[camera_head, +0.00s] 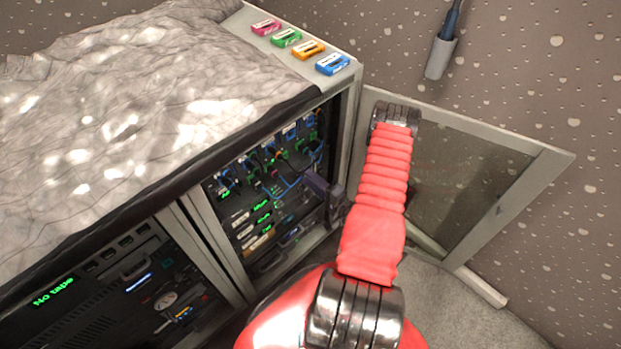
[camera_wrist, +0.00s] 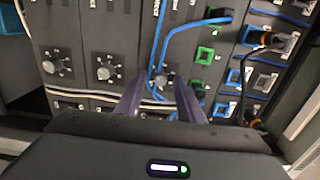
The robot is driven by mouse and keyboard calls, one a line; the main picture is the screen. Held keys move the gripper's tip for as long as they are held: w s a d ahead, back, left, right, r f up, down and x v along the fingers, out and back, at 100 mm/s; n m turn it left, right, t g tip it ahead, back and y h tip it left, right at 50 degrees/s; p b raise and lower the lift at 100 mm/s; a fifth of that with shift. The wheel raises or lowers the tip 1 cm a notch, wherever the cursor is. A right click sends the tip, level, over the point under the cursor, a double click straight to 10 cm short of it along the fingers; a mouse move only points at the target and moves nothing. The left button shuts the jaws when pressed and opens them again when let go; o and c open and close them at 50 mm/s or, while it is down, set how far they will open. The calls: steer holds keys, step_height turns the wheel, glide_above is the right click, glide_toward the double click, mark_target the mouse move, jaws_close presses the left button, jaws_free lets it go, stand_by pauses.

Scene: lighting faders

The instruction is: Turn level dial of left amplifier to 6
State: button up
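In the wrist view, several dark modules carry grey dials with printed marks around them. One dial (camera_wrist: 168,76) shows between the fingertips of my gripper (camera_wrist: 163,82). A second dial (camera_wrist: 105,70) is to its left and a third dial (camera_wrist: 55,66) is farther left. My gripper's two purple-grey fingers are apart, with a gap between them; I cannot tell whether they touch the dial. The dial readings and the module labels are too small to read. In the head view my gripper (camera_head: 322,188) reaches into the open rack, and the dials cannot be made out.
Blue cables (camera_wrist: 165,45) hang close to the fingertips. Green and blue sockets (camera_wrist: 205,55) fill the right side of the panel. The rack door (camera_head: 470,180) stands open to the right of my arm. The cabinet's post (camera_head: 205,245) is left of the rack opening.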

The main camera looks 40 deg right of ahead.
steer(key=shift+c, duration=0.7)
jaws_close()
steer(key=shift+d, duration=0.1)
